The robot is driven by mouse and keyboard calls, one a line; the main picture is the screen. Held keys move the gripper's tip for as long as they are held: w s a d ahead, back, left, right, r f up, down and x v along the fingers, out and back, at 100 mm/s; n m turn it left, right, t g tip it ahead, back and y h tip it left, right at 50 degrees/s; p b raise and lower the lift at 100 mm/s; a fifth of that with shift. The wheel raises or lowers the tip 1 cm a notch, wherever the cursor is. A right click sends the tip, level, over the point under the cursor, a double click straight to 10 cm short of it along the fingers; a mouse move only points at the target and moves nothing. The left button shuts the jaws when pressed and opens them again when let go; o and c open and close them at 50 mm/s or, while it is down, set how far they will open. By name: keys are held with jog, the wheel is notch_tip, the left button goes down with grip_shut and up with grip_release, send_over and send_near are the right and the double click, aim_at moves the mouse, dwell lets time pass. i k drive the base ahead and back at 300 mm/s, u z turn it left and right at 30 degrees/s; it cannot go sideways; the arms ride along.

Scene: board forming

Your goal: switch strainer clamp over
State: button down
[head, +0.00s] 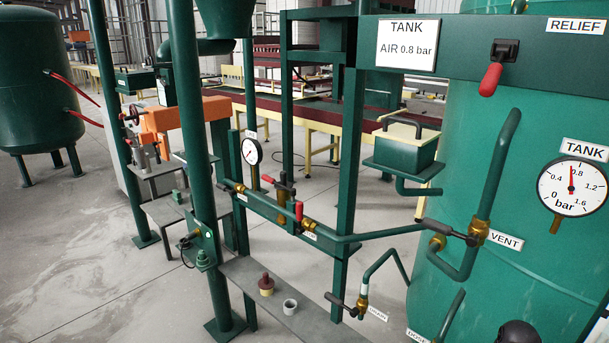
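No part in the head view is labelled as a strainer clamp, so I cannot tell for sure which part it is. A green box (403,158) with a cream lid and a dark bar handle (412,124) sits on the pipework left of the tank. It may be the strainer, and the bar lies across its lid. A similar dark green box (136,80) stands farther back at the left. My gripper is not recognisable in the view. A dark rounded shape (518,332) is cut off at the bottom edge, and I cannot tell what it is.
The green tank (540,115) fills the right, with a pressure gauge (571,187), a red-gripped relief lever (493,76) and a vent valve (462,233). Green posts and pipes stand in the middle. A low grey shelf (290,318) holds a cup (290,307) and a dark red knobbed piece (266,284).

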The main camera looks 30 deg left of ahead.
aim_at(278, 184)
jog(key=z, duration=0.85)
jog(key=k, duration=0.75)
jog(key=u, duration=2.3)
jog(key=i, duration=0.25)
jog(key=z, duration=0.75)
